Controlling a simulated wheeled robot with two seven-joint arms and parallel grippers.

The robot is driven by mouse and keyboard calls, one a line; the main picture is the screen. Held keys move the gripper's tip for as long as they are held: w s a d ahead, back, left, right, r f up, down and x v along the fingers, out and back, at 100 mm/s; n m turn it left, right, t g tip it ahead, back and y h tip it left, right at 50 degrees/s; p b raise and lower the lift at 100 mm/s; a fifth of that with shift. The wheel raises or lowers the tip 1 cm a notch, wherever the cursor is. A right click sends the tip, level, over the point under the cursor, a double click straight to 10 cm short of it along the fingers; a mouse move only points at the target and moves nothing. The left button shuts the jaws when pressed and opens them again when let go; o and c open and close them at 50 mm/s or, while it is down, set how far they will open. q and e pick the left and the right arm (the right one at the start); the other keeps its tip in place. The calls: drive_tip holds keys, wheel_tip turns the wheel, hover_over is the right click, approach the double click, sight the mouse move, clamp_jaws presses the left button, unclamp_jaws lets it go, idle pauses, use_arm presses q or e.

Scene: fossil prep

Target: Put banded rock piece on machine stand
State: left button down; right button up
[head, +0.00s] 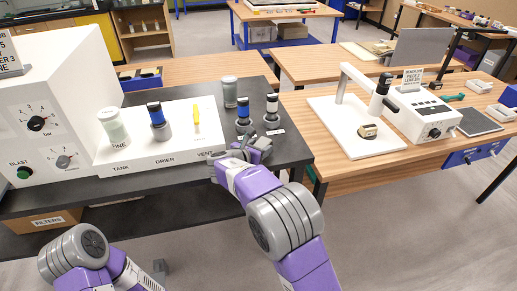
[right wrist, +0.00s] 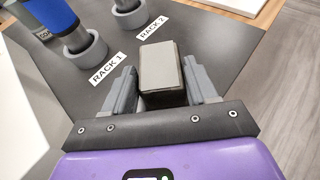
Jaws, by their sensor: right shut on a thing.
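My right gripper (head: 238,157) is over the right part of the dark table, close to the rack holders. In the right wrist view its fingers (right wrist: 164,92) are shut on a grey-brown block (right wrist: 162,68) with a darker front side. I cannot tell whether it is the banded rock piece. The machine's white stand (head: 335,118) is on the wooden table to the right. A small tan and dark piece (head: 367,131) sits on its base under the machine's head. My left arm is at the lower left, and its jaws cannot be made out.
A white tray (head: 150,152) carries a jar, a blue-topped tool and a yellow tool. A white control box (head: 424,112) is beside the stand. A gap separates the two tables.

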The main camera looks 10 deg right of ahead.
drive_tip(key=o, duration=1.3)
drive_tip(key=shift+a+r, duration=0.1)
drive_tip(key=shift+r, duration=0.05)
drive_tip(key=p+v, duration=0.1)
drive_tip(key=v, duration=1.1)
drive_tip(key=shift+p, duration=0.35)
